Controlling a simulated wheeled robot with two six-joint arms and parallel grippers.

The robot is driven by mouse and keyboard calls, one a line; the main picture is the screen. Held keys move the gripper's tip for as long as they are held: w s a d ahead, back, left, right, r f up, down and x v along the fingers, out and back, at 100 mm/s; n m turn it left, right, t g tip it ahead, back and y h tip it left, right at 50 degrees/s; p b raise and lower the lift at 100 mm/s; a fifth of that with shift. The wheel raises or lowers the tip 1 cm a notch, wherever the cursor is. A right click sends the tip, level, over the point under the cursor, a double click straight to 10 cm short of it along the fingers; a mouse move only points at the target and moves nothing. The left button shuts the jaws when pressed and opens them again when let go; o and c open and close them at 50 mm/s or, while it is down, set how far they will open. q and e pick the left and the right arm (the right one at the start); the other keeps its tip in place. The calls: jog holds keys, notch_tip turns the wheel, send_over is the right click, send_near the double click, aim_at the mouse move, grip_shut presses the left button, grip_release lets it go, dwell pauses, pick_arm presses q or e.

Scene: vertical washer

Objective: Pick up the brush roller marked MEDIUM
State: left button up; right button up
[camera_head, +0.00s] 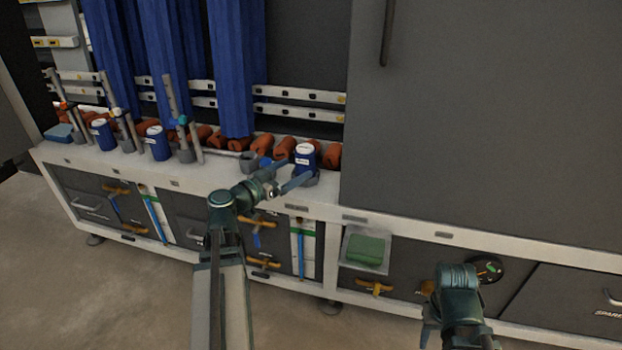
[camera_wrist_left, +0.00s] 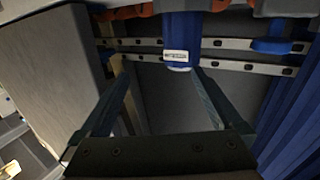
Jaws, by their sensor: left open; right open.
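A blue brush roller (camera_head: 305,158) with a white top and a small white label stands upright on the washer's ledge. It also shows in the left wrist view (camera_wrist_left: 180,30), where the label is too small to read. My left gripper (camera_head: 299,171) is open, its two fingers reaching toward this roller. In the left wrist view the roller's white end lies between and just beyond the fingertips (camera_wrist_left: 160,78), with no clear contact. Two similar blue rollers (camera_head: 103,134) (camera_head: 157,143) stand farther left, labels unreadable. My right arm shows at the lower right, but its fingers are hidden.
Hanging blue brushes (camera_head: 235,70) and several orange rollers (camera_head: 262,144) lie behind the ledge. Grey posts (camera_head: 183,140) stand between the left rollers. A large grey panel (camera_head: 480,120) closes off the right side. A green block (camera_head: 366,249) sits lower on the front.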

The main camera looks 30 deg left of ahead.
aim_at(312, 147)
pick_arm(q)
jog(key=shift+n+t+y, duration=0.3)
jog(key=shift+t+y, duration=0.3)
jog(key=shift+y, duration=0.1)
jog(key=w, duration=0.2)
jog(key=w+a, duration=0.1)
jog(key=w, duration=0.2)
jog(key=w+a, duration=0.1)
jog(key=w, duration=0.2)
jog(key=shift+f+b, duration=0.15)
jog(key=shift+b, duration=0.15)
jog(key=shift+w, duration=0.1)
jog(key=w, duration=0.3)
jog(key=w+d, duration=0.1)
jog(key=w, duration=0.1)
jog(key=c, duration=1.4)
